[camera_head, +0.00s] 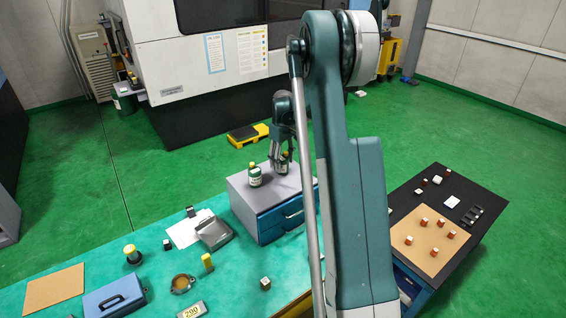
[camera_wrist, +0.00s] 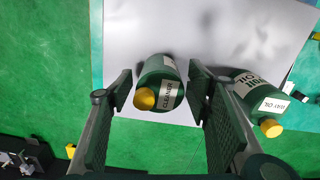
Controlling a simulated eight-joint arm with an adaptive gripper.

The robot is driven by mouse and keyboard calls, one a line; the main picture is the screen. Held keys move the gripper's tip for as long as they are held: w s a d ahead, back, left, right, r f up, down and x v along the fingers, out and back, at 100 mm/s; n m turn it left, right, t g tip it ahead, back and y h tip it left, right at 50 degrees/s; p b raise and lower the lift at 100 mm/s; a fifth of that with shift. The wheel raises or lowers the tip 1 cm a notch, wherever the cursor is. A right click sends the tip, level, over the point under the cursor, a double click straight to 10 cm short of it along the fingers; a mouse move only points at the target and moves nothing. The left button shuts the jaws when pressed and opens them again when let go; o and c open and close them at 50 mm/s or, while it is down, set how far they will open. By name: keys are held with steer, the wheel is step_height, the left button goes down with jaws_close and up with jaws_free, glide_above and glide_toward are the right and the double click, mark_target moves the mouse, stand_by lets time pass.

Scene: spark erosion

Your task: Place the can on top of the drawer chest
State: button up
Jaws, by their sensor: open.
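The drawer chest (camera_head: 243,209) has a grey body and blue drawers and stands at the back of the teal bench. My gripper (camera_head: 281,166) is over its top, pointing down. A green can with a yellow cap, labelled CLEANER (camera_wrist: 169,71), is between my open fingers in the wrist view, with gaps on both sides. It seems to stand on the chest's pale top (camera_wrist: 225,35). In the head view my fingers partly hide it. A second green can, labelled WAY OIL (camera_wrist: 254,86), stands beside it on the chest and also shows in the head view (camera_head: 255,176).
A grey device (camera_head: 214,234) and white paper lie left of the chest. A blue box (camera_head: 115,299), a black container with a yellow cap (camera_head: 132,255) and small items are on the bench. A black-topped table (camera_head: 480,190) with small parts is at right.

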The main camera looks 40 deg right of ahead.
mark_target(283, 158)
steer(key=shift+r, duration=0.15)
step_height(283, 158, up, 12)
stand_by(0.6)
steer(key=shift+a, duration=0.1)
stand_by(0.5)
